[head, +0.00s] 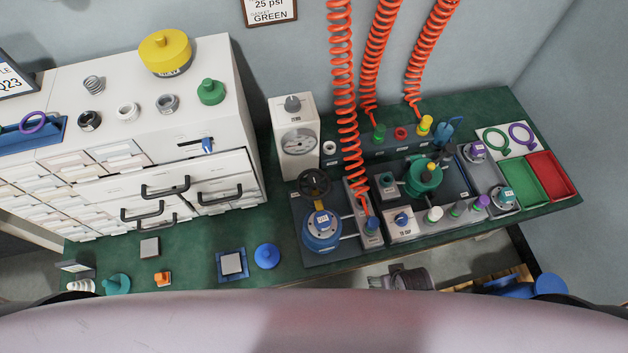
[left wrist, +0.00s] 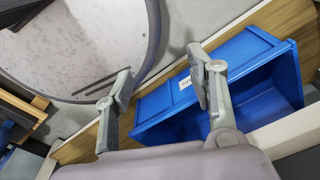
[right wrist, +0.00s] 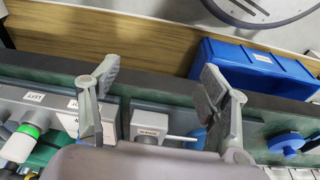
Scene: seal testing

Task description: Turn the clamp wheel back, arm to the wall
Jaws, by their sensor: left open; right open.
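The dark clamp wheel (head: 314,183) shows in the head view above a blue round body (head: 321,236) with a white label, on a dark base plate near the bench's front edge. Its arm is hard to make out. My right gripper (head: 402,279) shows low in the head view, in front of the bench edge and to the right of the wheel, apart from it. In the right wrist view its fingers (right wrist: 158,82) are spread with nothing held. My left gripper (left wrist: 160,95) is open and empty in the left wrist view, facing a blue bin (left wrist: 172,112).
A white gauge box (head: 297,130) stands behind the wheel. A teal fixture (head: 425,178) stands to the right. White drawers (head: 190,170) stand at the left.

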